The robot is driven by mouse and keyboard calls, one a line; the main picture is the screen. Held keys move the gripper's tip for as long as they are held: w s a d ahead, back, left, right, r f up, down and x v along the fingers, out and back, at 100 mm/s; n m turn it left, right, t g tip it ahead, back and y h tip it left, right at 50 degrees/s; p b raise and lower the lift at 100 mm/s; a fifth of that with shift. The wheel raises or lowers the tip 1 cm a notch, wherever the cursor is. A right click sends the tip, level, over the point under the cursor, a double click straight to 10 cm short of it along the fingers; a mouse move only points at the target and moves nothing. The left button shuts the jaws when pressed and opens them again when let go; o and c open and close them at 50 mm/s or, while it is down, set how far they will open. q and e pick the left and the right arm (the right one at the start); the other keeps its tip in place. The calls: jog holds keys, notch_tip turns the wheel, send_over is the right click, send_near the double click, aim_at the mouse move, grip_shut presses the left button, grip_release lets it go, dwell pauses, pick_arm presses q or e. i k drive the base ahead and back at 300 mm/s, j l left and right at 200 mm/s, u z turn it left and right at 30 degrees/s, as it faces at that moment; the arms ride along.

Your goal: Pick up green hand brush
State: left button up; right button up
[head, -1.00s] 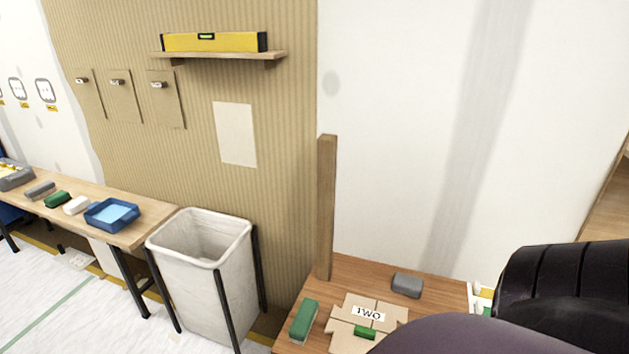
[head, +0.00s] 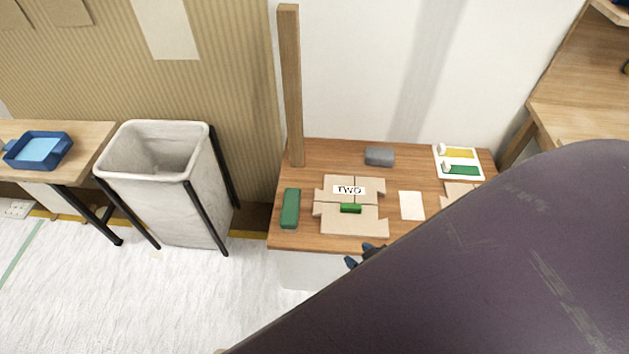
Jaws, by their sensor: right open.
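A green block-shaped piece (head: 290,208), which looks like the green hand brush, lies along the left edge of the wooden table (head: 322,157). A smaller green piece (head: 350,208) sits on the cardboard pieces (head: 350,223) beside the "TWO" label. My right gripper (head: 360,258) shows only as dark blue fingertips just off the table's front edge, to the right of the green block and apart from it. It is open, and I see nothing between the fingers. My right arm hides the rest of it. My left gripper is not in view.
A grey block (head: 379,156) and a white card (head: 411,205) lie on the table, with a yellow and green chart (head: 459,162) at the right. A wooden post (head: 291,90) rises at the back left. A white bin (head: 170,200) and a bench with a blue tray (head: 38,150) stand left.

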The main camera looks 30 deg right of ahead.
aim_at(290, 206)
jog(key=i+j+z, duration=0.15)
jog(key=z, duration=0.35)
jog(key=i+j+z, duration=0.1)
jog(key=j+z, duration=0.6)
jog(key=z, duration=0.3)
jog(key=j+z, duration=0.35)
jog(key=z, duration=0.15)
jog(key=j+z, duration=0.4)
jog(key=j, duration=0.15)
